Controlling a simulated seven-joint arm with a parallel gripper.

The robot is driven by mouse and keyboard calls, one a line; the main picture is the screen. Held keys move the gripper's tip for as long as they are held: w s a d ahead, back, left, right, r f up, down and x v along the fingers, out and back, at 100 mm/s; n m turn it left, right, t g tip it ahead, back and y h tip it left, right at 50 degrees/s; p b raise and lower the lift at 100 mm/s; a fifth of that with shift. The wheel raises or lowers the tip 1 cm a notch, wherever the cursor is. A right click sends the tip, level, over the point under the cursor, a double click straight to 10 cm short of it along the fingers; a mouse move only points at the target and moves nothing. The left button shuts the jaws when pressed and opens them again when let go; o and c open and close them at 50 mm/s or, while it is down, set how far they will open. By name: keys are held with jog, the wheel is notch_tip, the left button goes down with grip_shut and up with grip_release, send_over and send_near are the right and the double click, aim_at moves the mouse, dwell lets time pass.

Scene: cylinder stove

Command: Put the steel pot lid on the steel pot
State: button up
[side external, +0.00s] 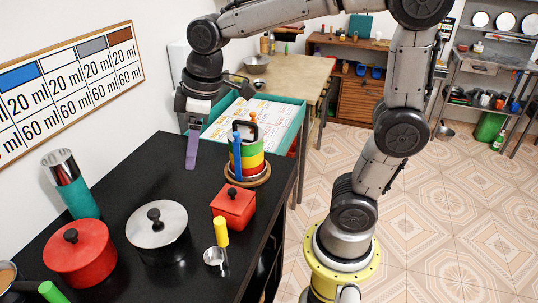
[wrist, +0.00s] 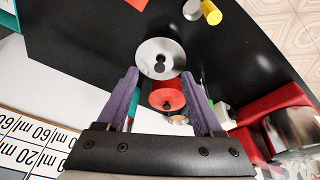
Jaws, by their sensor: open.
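The steel lid (side external: 157,221), round with a black knob, lies over a dark, shiny-sided pot (side external: 165,253) on the black table in the side view. It appears to rest on the pot's top; I cannot tell how exactly it sits. In the wrist view the lid (wrist: 160,48) is beyond my fingertips, and the pot body is hidden beneath it. My gripper (side external: 190,150) has purple fingers and hangs above the back of the table, behind and apart from the lid. In the wrist view my gripper (wrist: 158,75) is open, with nothing held between its fingers.
A red lidded pot (side external: 80,255) and a teal-and-steel flask (side external: 71,185) stand left of the lid. A red square pot (side external: 233,207), a yellow-handled cup (side external: 218,250) and a multicoloured stack (side external: 247,160) stand right. The table between my gripper and the lid is clear.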

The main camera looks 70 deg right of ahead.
jog(key=s+d+m+t, duration=0.1)
jog(key=s+d+m, duration=0.1)
jog(key=s, duration=0.5)
jog(key=s+d+f+m+t, duration=0.1)
jog(key=s+m, duration=0.2)
jog(key=s, duration=0.5)
jog(key=shift+s+d+f+m+t+h, duration=0.15)
jog(key=shift+s+d+m+t+h, duration=0.15)
jog(key=shift+d+h, duration=0.1)
